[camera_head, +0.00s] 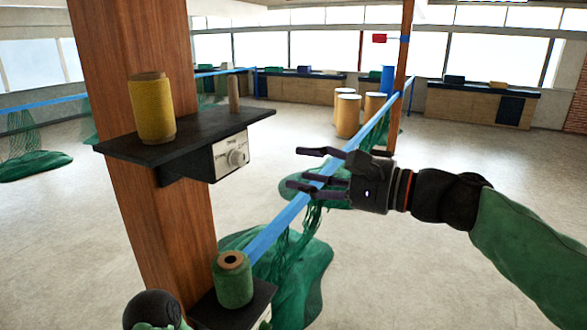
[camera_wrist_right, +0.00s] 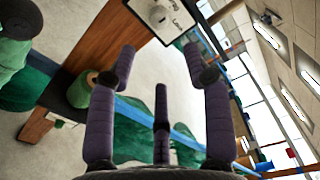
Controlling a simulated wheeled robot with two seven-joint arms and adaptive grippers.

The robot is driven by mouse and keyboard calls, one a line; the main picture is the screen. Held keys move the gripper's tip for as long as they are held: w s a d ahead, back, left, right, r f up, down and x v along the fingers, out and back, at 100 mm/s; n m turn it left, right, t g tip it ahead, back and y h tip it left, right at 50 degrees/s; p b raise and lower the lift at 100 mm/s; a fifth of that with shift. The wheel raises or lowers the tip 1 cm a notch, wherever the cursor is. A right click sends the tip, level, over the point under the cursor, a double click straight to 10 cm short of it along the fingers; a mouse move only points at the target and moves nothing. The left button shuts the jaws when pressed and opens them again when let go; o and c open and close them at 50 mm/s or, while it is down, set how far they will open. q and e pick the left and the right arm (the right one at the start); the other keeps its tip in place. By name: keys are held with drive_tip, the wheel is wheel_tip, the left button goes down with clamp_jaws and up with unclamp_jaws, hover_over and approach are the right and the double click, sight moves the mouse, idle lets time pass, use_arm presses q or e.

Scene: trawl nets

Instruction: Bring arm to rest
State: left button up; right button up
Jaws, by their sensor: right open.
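My right gripper (camera_head: 318,172) is open and empty. It is held in the air to the right of the wooden post, with its fingers pointing left in the head view. In the head view it overlaps the blue rail; I cannot tell the gap between them. In the right wrist view its purple fingers (camera_wrist_right: 158,90) stand apart with nothing between them. The green sleeve of my right arm (camera_head: 530,245) comes in from the right. A dark rounded part of mine shows at the bottom left of the head view; no left fingers are visible.
A wooden post (camera_head: 140,60) carries a black shelf (camera_head: 190,135) with a yellow spool (camera_head: 152,108), a bare peg (camera_head: 234,93) and a dial box (camera_head: 231,155). A green spool (camera_head: 232,280) stands on a lower shelf. Green net (camera_head: 305,270) hangs from the blue rail (camera_head: 275,230). The floor at right is clear.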

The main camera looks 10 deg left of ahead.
idle(0.3)
drive_tip(key=w+d+f+m+h+b, duration=0.1)
drive_tip(key=w+f+h+b, duration=0.3)
drive_tip(key=f, duration=1)
drive_tip(key=w+d+f+m+h+b, duration=0.1)
drive_tip(key=w+f, duration=0.4)
drive_tip(key=f, duration=0.9)
drive_tip(key=d+f+g+h+b, duration=0.1)
drive_tip(key=d+f+h+b, duration=0.15)
drive_tip(key=f, duration=1.15)
drive_tip(key=d+f+h+b, duration=0.2)
drive_tip(key=f+b, duration=0.1)
drive_tip(key=f, duration=1)
drive_tip(key=s+d+f+n+g+h+b, duration=0.15)
drive_tip(key=s+f, duration=0.25)
drive_tip(key=f, duration=0.6)
drive_tip(key=s+d+f+h+b, duration=0.1)
drive_tip(key=s+d+f+b, duration=0.2)
drive_tip(key=f, duration=0.7)
drive_tip(key=s+d+f+n+g+h+b, duration=0.15)
drive_tip(key=s+f, duration=0.25)
drive_tip(key=f, duration=0.6)
drive_tip(key=s+f+n+g+y+b, duration=0.1)
drive_tip(key=s+f+b, duration=0.6)
drive_tip(key=s+f, duration=0.9)
drive_tip(key=shift+s+d+f+n+g, duration=0.3)
drive_tip(key=shift+f+n+g, duration=0.2)
drive_tip(key=shift+n, duration=0.3)
